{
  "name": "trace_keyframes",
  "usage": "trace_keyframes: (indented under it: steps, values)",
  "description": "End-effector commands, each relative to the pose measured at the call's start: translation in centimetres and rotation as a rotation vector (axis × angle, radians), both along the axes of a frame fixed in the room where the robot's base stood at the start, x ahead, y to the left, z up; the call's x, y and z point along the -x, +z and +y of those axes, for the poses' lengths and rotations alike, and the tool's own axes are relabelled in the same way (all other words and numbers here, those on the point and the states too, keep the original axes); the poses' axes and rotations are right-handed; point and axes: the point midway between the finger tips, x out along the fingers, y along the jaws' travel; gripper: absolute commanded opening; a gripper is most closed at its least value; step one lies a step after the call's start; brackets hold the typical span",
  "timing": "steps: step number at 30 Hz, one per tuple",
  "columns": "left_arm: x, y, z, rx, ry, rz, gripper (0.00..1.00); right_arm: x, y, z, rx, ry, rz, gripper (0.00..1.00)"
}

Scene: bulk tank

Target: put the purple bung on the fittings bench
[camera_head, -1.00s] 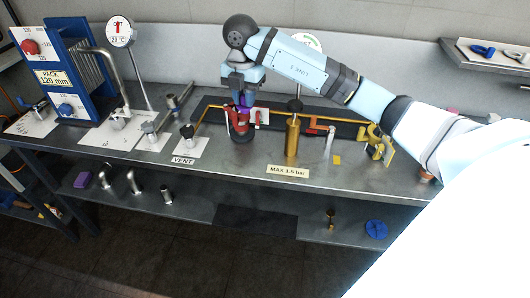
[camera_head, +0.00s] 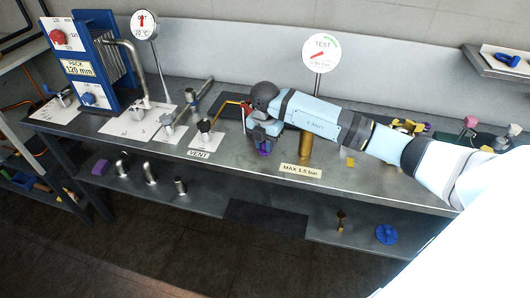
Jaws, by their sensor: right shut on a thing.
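The purple bung (camera_head: 264,150) shows as a small purple patch under my right gripper (camera_head: 264,144). My right gripper is shut on it and points down over the long steel bench (camera_head: 235,168), between the VENT label and the gold cylinder. The jaws hide most of the bung. I cannot tell whether it touches the bench top. A red fitting (camera_head: 247,112) stands just behind the gripper, mostly hidden by it. My left gripper is not in view.
A gold cylinder (camera_head: 306,146) stands right of the gripper, below my forearm, with the MAX 1.5 bar plate (camera_head: 301,171) in front. A valve (camera_head: 205,128) stands to the left. The TEST gauge (camera_head: 322,53) rises behind. The lower shelf holds a purple block (camera_head: 100,167) and a blue disc (camera_head: 387,234).

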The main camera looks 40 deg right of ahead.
Motion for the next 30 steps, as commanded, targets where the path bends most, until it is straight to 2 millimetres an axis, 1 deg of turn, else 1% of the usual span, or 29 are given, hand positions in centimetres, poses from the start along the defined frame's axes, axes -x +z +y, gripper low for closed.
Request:
trace_keyframes:
  steps: [4,9,21,22,25,30]
  values:
    - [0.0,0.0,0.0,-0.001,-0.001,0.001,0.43,0.0,-1.4,0.0,0.001,-0.001,0.002,0.00]
    - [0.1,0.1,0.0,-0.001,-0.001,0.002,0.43,0.0,-3.9,0.0,0.000,-0.001,0.002,0.00]
    - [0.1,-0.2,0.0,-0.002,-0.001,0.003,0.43,0.0,-4.7,0.0,0.000,0.000,-0.001,0.00]
    - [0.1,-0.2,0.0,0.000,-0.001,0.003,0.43,0.0,-4.7,0.0,0.000,0.000,-0.001,0.24]
    - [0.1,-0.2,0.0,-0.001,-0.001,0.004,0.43,0.0,-4.6,0.0,0.000,0.000,0.000,0.47]
    - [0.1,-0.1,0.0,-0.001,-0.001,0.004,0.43,0.0,-4.6,0.0,0.000,-0.001,0.000,0.48]
